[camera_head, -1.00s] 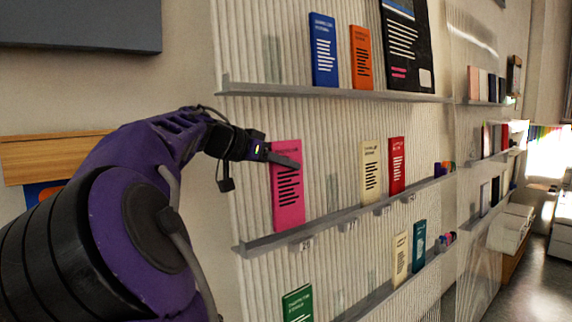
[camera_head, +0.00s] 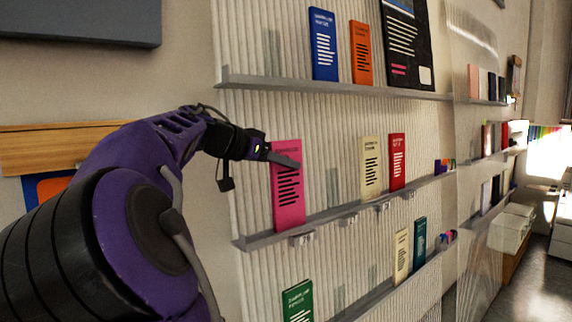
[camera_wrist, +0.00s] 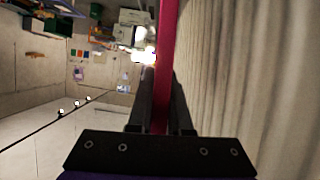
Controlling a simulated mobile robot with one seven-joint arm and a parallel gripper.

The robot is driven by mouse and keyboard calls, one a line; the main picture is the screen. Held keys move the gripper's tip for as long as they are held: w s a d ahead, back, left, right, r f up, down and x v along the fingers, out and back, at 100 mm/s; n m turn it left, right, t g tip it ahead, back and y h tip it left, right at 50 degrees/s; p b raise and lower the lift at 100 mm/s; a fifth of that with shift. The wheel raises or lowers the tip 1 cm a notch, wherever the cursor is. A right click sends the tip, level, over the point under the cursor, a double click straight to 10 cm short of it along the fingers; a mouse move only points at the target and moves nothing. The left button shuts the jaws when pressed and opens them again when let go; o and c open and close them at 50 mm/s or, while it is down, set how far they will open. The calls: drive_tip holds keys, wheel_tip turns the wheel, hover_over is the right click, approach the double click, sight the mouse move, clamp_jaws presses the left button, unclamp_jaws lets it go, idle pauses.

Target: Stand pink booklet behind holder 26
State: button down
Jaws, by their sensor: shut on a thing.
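The pink booklet (camera_head: 288,190) stands upright at the left end of the middle shelf (camera_head: 330,216), close to the ribbed wall. My gripper (camera_head: 284,160) is shut on its upper part from the left. In the wrist view the booklet shows edge-on as a pink strip (camera_wrist: 168,60) between my fingers (camera_wrist: 163,105). Whether the booklet's lower edge rests on the shelf I cannot tell.
A cream booklet (camera_head: 371,168) and a red booklet (camera_head: 397,162) stand farther right on the same shelf. Blue (camera_head: 323,45) and orange (camera_head: 361,53) booklets stand on the shelf above, a green one (camera_head: 297,302) below.

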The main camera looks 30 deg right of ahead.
drive_tip(key=shift+f+b, duration=0.4)
drive_tip(key=c, duration=0.8)
unclamp_jaws()
drive_tip(key=shift+o, duration=0.2)
drive_tip(key=v, duration=1.7)
drive_tip(key=shift+a+r, duration=0.2)
drive_tip(key=shift+r, duration=0.05)
